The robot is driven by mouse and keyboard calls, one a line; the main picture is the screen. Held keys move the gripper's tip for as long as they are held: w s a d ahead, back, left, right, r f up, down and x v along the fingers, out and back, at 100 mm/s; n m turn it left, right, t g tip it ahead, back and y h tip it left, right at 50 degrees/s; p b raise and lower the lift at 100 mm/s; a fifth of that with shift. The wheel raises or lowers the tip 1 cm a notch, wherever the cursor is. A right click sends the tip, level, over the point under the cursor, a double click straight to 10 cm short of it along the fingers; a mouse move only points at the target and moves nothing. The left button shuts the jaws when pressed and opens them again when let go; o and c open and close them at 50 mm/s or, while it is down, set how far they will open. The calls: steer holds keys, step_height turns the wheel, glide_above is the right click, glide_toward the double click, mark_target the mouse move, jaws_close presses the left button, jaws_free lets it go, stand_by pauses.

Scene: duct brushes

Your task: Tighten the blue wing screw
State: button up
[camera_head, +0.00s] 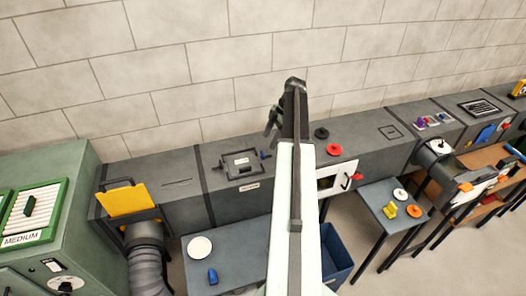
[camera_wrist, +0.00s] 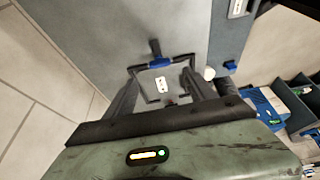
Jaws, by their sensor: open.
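The blue wing screw (camera_head: 264,155) stands at the right end of a dark-framed hatch (camera_head: 232,170) on top of the grey duct. In the wrist view the blue wing screw (camera_wrist: 160,63) shows as a blue bar beside a black handle-like piece, near the hatch's white label (camera_wrist: 161,85). My gripper (camera_head: 272,125) is above and to the right of the screw in the head view. In the wrist view my gripper (camera_wrist: 160,78) is open, its two fingers apart on either side of the hatch. It holds nothing, and I cannot tell its height above the screw.
A grey side table (camera_head: 225,250) below holds a white disc (camera_head: 200,247) and another blue piece (camera_head: 212,276). A yellow flap (camera_head: 127,200) stands left of the hatch. Black and red knobs (camera_head: 334,149) sit to the right. The block wall runs behind the duct.

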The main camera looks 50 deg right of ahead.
mark_target(262, 153)
steer(key=b+x, duration=0.6)
steer(key=x, duration=0.1)
steer(key=shift+w+f+b, duration=0.1)
steer(key=shift+f+b, duration=0.25)
steer(key=shift+a+r, duration=0.1)
